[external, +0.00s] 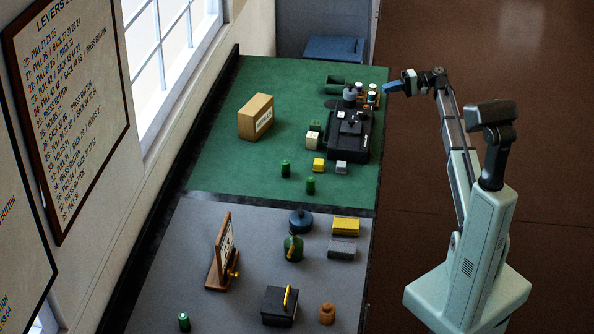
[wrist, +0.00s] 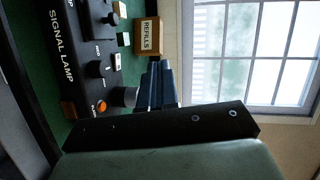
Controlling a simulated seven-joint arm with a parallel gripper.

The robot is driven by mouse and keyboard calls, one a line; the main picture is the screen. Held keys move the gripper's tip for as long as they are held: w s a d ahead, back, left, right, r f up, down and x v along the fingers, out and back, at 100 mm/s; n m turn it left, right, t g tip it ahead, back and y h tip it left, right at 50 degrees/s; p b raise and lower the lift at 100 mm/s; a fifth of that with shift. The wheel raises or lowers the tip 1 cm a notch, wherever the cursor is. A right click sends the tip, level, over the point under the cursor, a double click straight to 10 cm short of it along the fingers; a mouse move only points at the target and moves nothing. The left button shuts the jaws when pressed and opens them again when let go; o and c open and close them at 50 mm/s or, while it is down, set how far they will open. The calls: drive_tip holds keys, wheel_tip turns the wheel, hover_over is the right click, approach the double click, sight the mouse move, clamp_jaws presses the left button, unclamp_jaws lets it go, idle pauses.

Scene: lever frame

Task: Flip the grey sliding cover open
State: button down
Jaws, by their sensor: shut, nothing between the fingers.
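I cannot clearly pick out the grey sliding cover in either view. A black device (external: 348,150) with raised controls stands on the far green mat; in the wrist view its black panel (wrist: 85,45) reads "SIGNAL LAMP" and bears dark knobs and an orange button (wrist: 100,106). A grey round part (wrist: 125,96) sits beside that button, near my fingers. My gripper (external: 385,87), with blue fingers, is at the mat's right edge, to the upper right of the device. Its fingers also show in the wrist view (wrist: 158,68). They are shut and empty, apart from the device.
A cardboard box (external: 256,117) stands left of the device. Small white-capped jars (external: 372,95) stand near my gripper. Green weights (external: 285,168), a yellow block (external: 319,165) and a grey block (external: 341,168) lie in front of the device. Open green mat lies around the cardboard box.

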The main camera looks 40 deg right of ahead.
drive_tip(key=d, duration=0.2)
approach(361, 124)
drive_tip(key=w+d+r, duration=0.1)
drive_tip(key=d+r, duration=0.3)
drive_tip(key=shift+f+t, duration=0.2)
drive_tip(key=shift+t, duration=0.1)
drive_tip(key=shift+a, duration=0.1)
drive_tip(key=x, duration=0.9)
drive_tip(key=shift+w+a, duration=0.2)
drive_tip(key=shift+a, duration=0.15)
drive_tip(key=a, duration=0.1)
drive_tip(key=s+a, duration=0.1)
drive_tip(key=a, duration=0.1)
drive_tip(key=shift+f, duration=0.25)
drive_tip(key=shift+s+a+f, duration=0.1)
drive_tip(key=shift+a, duration=0.3)
